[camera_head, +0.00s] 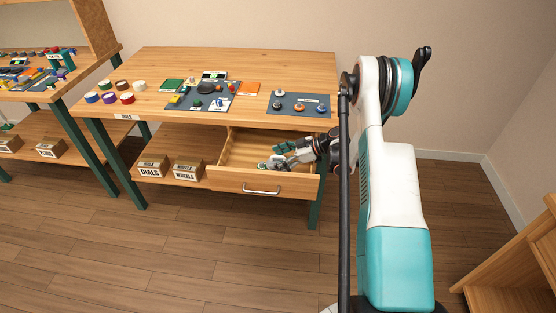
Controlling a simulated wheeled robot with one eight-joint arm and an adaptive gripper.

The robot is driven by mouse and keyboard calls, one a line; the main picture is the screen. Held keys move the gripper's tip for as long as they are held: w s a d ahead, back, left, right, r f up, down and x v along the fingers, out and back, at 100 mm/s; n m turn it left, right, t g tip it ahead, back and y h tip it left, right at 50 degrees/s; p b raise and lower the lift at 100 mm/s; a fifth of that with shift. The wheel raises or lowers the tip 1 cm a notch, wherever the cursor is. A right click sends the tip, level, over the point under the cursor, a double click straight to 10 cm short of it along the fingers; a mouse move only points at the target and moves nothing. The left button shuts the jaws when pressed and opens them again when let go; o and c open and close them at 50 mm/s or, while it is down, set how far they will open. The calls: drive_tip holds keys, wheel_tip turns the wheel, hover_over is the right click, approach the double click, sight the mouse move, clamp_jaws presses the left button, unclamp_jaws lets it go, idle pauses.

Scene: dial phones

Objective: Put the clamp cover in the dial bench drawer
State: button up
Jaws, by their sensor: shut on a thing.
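The dial bench drawer (262,183) is pulled open below the right half of the bench top. Its wooden inside shows at the back and left. My gripper (272,163) reaches into the drawer opening from the right, low over its front part. It is shut on a small pale and green thing at its fingertips, taken as the clamp cover. The fingers hide most of it. I cannot tell whether it touches the drawer floor.
The bench top (300,64) carries a dark mat (208,101) with small parts, a second mat (318,99) with dials, and several coloured rolls at the left. Two labelled boxes, DIALS (153,165) and WHEELS (188,169), stand on the lower shelf, left of the drawer.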

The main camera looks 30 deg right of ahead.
drive_tip(key=o, duration=1.1)
drive_tip(key=shift+f, duration=0.15)
drive_tip(key=shift+d+r, duration=0.15)
drive_tip(key=shift+r, duration=0.1)
drive_tip(key=p+v, duration=0.4)
drive_tip(key=v, duration=0.6)
drive_tip(key=shift+s+r, duration=0.15)
drive_tip(key=shift+s+d+r, duration=0.25)
drive_tip(key=shift+s+d, duration=0.1)
drive_tip(key=shift+d, duration=0.25)
